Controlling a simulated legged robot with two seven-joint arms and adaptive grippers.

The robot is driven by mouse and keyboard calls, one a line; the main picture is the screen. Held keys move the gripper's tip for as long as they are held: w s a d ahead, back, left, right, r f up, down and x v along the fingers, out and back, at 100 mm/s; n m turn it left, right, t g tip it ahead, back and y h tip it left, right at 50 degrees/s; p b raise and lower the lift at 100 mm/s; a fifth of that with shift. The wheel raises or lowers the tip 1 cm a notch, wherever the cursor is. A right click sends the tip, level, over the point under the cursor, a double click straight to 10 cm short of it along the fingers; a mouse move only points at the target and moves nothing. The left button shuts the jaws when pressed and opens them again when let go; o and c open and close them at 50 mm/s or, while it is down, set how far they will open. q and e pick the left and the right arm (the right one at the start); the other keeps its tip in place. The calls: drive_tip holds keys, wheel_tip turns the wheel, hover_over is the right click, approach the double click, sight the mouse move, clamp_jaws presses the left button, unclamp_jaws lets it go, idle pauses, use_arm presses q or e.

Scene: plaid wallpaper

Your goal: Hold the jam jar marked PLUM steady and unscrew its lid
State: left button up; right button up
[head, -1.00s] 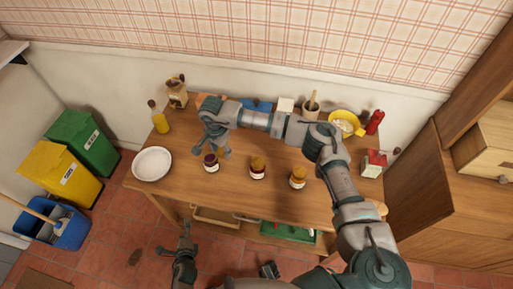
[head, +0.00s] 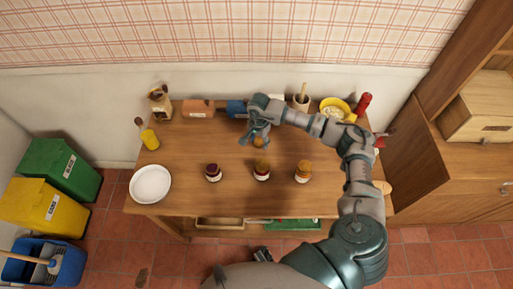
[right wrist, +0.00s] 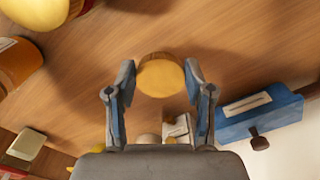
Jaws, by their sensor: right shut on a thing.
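My right gripper (head: 257,138) is over the middle of the table, shut on a round golden lid (head: 259,142). In the right wrist view the lid (right wrist: 162,78) sits between the two fingertips. The left jar (head: 213,173) stands upright on the table, its top dark purple with no golden lid on it. The middle jar (head: 262,172) and the right jar (head: 303,172) have golden lids. The jar labels are too small to read.
The table (head: 190,195) is clear between the jars and the back row. A white plate (head: 150,184) lies at its left. Bins stand at the left.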

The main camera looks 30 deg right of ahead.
sight(257, 152)
drive_tip(key=shift+d+f, duration=0.2)
drive_tip(key=shift+f, duration=0.3)
drive_tip(key=shift+d+f, duration=0.15)
drive_tip(key=shift+f, duration=0.35)
drive_tip(key=f, duration=0.1)
drive_tip(key=a+f, duration=0.1)
drive_tip(key=f, duration=0.1)
drive_tip(key=shift+a, duration=0.25)
drive_tip(key=shift+d+f, duration=0.1)
